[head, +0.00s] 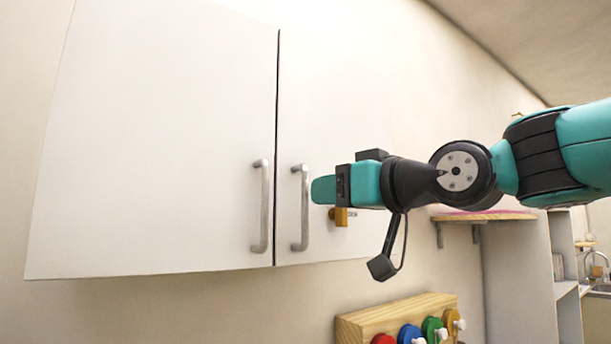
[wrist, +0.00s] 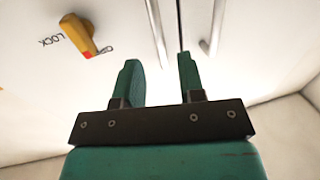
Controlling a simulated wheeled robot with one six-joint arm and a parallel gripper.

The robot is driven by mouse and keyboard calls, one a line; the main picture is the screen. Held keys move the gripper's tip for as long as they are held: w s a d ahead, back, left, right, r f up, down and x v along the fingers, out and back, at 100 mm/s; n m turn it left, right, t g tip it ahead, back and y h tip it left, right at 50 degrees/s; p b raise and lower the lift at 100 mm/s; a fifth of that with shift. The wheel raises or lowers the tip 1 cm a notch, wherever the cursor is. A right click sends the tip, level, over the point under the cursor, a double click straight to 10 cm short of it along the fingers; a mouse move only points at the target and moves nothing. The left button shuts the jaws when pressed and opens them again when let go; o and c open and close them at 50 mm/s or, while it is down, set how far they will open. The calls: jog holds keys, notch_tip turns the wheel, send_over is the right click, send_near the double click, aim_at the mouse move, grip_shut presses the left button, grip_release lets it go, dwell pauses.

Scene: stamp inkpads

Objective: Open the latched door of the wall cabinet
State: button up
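The wall cabinet has two white doors, a left door (head: 150,140) and a right door (head: 335,110), both flush and closed. The right door's grey bar handle (head: 300,208) is just left of my gripper (head: 322,190). In the wrist view that handle (wrist: 157,35) appears between my two open green fingers (wrist: 159,62); whether it is within their reach is unclear. An orange latch knob (head: 339,216) sits on the right door, just below my gripper. In the wrist view the knob (wrist: 77,34) has its red end away from LOCK, by partly hidden lettering.
The left door's handle (head: 260,206) stands close beside the right one. A wooden rack with coloured round pieces (head: 390,318) is below the cabinet. A shelf (head: 484,216) is at the right.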

aim_at(307, 193)
jog(key=p+x, duration=0.2)
jog(key=x, duration=0.3)
jog(key=shift+r, duration=0.15)
jog(key=shift+w+a, duration=0.4)
jog(key=shift+w, duration=0.05)
grip_shut()
